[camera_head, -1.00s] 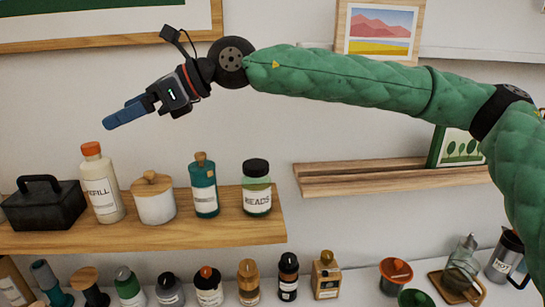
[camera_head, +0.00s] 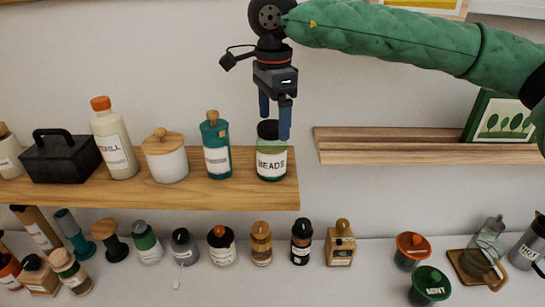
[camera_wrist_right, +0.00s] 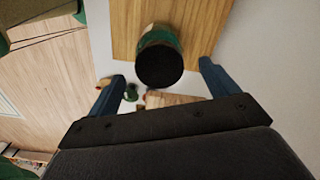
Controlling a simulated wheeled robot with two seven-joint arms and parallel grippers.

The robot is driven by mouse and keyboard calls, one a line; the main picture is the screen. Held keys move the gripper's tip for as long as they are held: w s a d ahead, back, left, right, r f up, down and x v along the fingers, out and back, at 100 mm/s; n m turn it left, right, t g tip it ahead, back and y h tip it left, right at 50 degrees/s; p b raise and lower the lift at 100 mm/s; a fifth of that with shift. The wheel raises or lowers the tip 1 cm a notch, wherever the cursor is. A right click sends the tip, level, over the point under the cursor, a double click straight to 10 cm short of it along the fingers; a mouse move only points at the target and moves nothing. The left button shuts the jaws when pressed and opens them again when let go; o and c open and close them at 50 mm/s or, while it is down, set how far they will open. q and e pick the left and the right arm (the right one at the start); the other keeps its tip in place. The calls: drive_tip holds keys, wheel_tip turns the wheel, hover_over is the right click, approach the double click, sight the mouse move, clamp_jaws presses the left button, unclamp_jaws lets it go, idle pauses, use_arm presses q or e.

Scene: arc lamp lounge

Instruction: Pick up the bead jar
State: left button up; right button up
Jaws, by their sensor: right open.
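The bead jar (camera_head: 271,160) stands upright at the right end of the wooden wall shelf in the head view. It is green glass with a black lid and a white label reading BEADS. My right gripper (camera_head: 274,125) points down at the jar, with its blue fingers open around the lid's height. One finger overlaps the lid's right side in the picture; I cannot tell if it touches. In the right wrist view the jar's black lid (camera_wrist_right: 159,66) lies ahead, between the spread fingers of the gripper (camera_wrist_right: 165,80). My left gripper does not show.
On the same shelf (camera_head: 230,191), a teal bottle (camera_head: 216,145) stands left of the jar, then a white wooden-lidded pot (camera_head: 165,158), a cream bottle (camera_head: 114,140) and a black box (camera_head: 60,156). Several bottles stand below. An upper-right ledge (camera_head: 420,147) holds a tree picture.

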sight(272, 144)
wheel_tip(272, 144, down, 2)
drive_tip(key=shift+s+a+f, duration=0.15)
wheel_tip(272, 144, down, 4)
drive_tip(key=shift+f+p, duration=0.1)
drive_tip(key=shift+p, duration=0.35)
drive_tip(key=shift+f, duration=0.4)
drive_tip(key=c, duration=1.3)
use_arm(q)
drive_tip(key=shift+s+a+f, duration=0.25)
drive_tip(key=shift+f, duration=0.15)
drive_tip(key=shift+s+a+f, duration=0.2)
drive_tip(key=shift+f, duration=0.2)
use_arm(e)
drive_tip(key=shift+o, duration=0.2)
drive_tip(key=shift+r, duration=0.1)
